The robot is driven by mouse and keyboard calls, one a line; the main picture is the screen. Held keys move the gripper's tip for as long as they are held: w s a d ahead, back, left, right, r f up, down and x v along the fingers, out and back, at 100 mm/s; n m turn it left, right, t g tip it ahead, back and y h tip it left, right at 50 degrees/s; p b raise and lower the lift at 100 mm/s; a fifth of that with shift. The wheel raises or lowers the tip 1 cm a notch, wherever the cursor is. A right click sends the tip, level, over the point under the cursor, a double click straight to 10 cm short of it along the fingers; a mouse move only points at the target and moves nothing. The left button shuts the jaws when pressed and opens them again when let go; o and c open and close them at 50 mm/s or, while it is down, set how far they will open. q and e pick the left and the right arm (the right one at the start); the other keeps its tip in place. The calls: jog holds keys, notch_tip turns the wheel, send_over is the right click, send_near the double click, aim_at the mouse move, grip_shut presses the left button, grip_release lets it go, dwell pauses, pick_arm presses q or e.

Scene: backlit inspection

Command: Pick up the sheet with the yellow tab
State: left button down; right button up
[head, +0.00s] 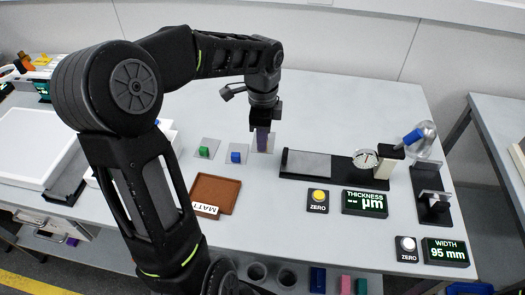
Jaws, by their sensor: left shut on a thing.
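My left gripper (262,133) points straight down over a small grey sheet (271,146), the rightmost of three in a row. It is shut at this sheet's tab. Purple shows at the fingers; I cannot tell whether it is the fingers or a held piece. No yellow tab shows, as the fingers hide that spot. I cannot tell whether the sheet is lifted off the table. To its left lie a sheet with a blue tab (236,157) and a sheet with a green tab (204,152). My right gripper is out of view.
A brown tray (214,190) marked MATT lies in front of the sheets. To the right stand a thickness gauge (365,160), a yellow zero button (318,196), a thickness display (365,203) and a width display (445,252). The table behind the sheets is clear.

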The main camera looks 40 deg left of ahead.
pick_arm(q)
jog(key=shift+r, duration=1.45)
